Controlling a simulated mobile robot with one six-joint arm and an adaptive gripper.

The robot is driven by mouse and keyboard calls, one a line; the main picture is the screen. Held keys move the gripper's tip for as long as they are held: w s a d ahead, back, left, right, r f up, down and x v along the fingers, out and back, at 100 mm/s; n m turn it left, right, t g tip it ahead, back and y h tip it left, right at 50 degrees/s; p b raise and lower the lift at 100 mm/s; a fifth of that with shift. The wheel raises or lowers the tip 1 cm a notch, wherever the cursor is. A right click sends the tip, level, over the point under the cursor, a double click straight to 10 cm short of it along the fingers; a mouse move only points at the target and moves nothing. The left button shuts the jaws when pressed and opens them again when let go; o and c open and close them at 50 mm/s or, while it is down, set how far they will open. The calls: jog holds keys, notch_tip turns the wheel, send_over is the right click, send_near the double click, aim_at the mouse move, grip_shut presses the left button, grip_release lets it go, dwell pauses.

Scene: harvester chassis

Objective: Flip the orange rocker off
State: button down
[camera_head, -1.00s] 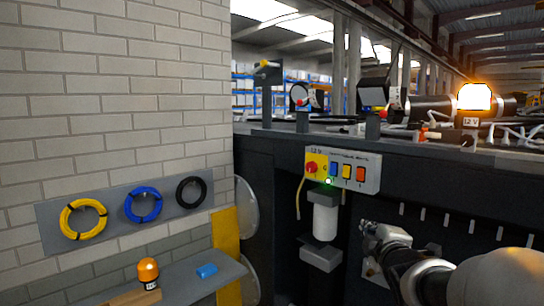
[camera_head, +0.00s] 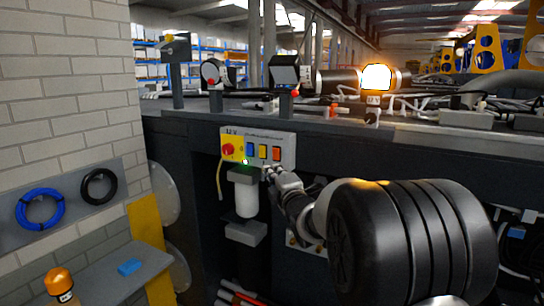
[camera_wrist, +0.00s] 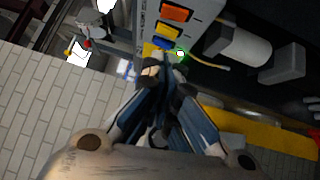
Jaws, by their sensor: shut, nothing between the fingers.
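The orange rocker (camera_head: 276,153) is the rightmost of three rockers on the grey control panel (camera_head: 288,139), beside a yellow rocker (camera_head: 262,151) and a blue rocker (camera_head: 249,149). In the wrist view the orange rocker (camera_wrist: 177,13) is at the top, beyond the fingertips. My gripper (camera_head: 268,173) is just below the panel's lower edge, under the rockers. In the wrist view my gripper (camera_wrist: 160,70) is shut and empty, its tips appearing near the blue rocker (camera_wrist: 166,43). I cannot tell whether it touches the panel. The rocker's tilt is too small to read.
A red knob (camera_head: 228,149) on a yellow plate sits at the panel's left end. A green light (camera_head: 245,162) glows beneath. A white cylinder (camera_head: 246,198) hangs below the panel. An amber beacon (camera_head: 376,78) glows on the chassis top. A brick wall (camera_head: 60,100) stands left.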

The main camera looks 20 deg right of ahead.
jog(key=p, duration=0.2)
send_near(273, 155)
jog(key=w+a+r, duration=0.1)
jog(key=w+a, duration=0.3)
jog(key=shift+w+d+r+p, duration=0.25)
jog(key=shift+w+d, duration=0.2)
jog(key=shift+d, duration=0.3)
jog(key=shift+w+d+r+p, duration=0.1)
jog(key=shift+w+d+p, duration=0.15)
jog(key=shift+w+d, duration=0.4)
jog(key=shift+s+d, duration=0.15)
jog(key=shift+d, duration=0.1)
jog(key=shift+d+b, duration=0.1)
jog(key=shift+b, duration=0.5)
jog(key=shift+d+r, duration=0.1)
jog(key=shift+r, duration=0.1)
